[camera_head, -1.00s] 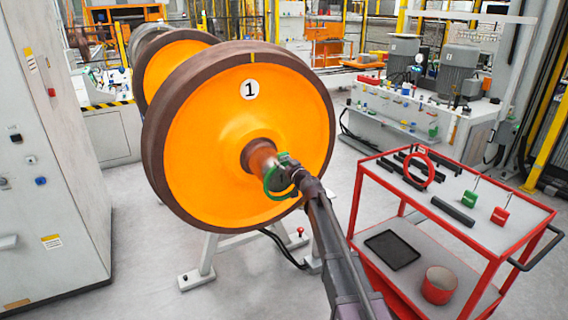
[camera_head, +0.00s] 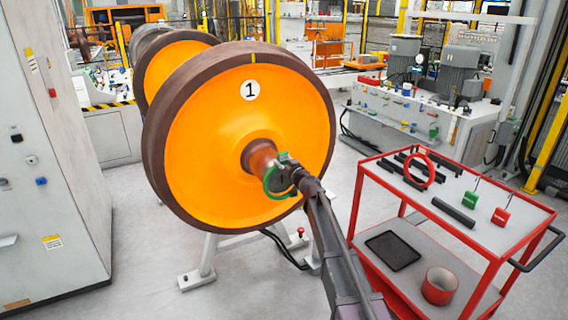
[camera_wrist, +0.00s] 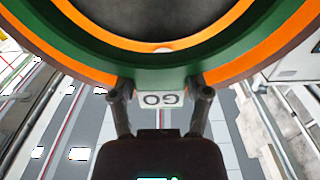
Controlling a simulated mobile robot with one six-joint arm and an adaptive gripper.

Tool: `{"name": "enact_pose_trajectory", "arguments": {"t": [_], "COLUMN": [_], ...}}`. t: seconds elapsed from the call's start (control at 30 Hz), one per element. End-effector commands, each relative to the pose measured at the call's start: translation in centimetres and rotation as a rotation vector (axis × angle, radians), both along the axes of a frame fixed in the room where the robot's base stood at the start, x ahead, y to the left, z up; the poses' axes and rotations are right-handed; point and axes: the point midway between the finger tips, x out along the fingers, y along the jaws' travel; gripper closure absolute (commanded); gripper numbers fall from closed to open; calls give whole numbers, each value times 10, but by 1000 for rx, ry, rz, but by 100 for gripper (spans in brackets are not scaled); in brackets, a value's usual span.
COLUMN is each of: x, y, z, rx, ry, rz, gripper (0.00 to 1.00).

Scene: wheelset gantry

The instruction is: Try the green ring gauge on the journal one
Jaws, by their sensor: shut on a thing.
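The green ring gauge (camera_head: 267,183) is at the outer end of the journal (camera_head: 259,157) of the wheel marked 1 (camera_head: 205,135). My gripper (camera_head: 293,177) is shut on the gauge's GO tab, which shows between the fingers (camera_wrist: 160,90) in the wrist view. There the green ring (camera_wrist: 108,55) curves across the top, with a dark round face inside it and orange bands on both sides. The ring looks roughly lined up with the journal. I cannot tell whether it is around the journal or just in front of it.
A grey cabinet (camera_head: 60,200) stands at the left. A white stand (camera_head: 205,262) is below the wheel.

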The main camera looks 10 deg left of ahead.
Motion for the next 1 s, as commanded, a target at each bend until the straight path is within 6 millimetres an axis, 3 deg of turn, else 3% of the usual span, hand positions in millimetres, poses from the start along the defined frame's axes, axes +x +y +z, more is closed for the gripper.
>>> {"name": "enact_pose_trajectory", "arguments": {"t": [1.0], "x": [15], "y": [10], "z": [0], "rx": [0], "ry": [0], "rz": [0], "gripper": [91]}}
